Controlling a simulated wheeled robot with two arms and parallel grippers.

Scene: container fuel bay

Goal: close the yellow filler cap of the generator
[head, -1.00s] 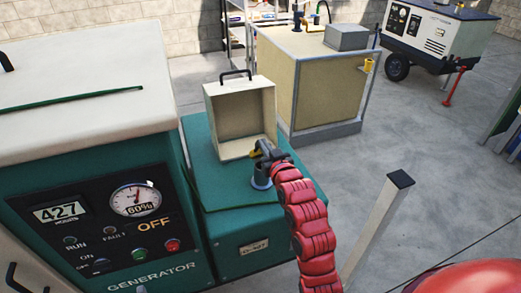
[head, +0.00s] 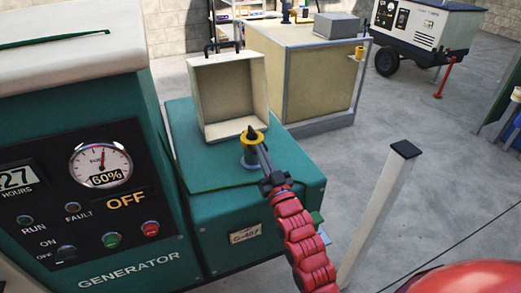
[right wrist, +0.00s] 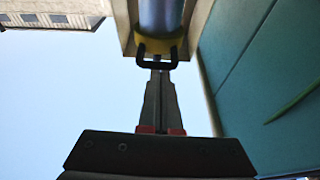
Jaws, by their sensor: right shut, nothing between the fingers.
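The yellow filler cap (head: 252,142) sits on top of the grey-blue filler neck (head: 250,160) on the teal generator housing, with a dark piece on it. My right gripper (head: 262,149) is shut and empty, its tips at the near right side of the cap. In the right wrist view the cap (right wrist: 177,42) shows at the end of the neck (right wrist: 160,14), with a dark handle loop (right wrist: 157,62) right at the shut fingertips (right wrist: 158,76). Whether they touch is unclear. My left gripper is not in view.
An open cream box-like cover (head: 224,96) stands behind the neck. The generator's control panel (head: 90,195) rises at the left. A white post (head: 377,210) with a black top stands at the right. A beige cabinet (head: 308,85) is farther back.

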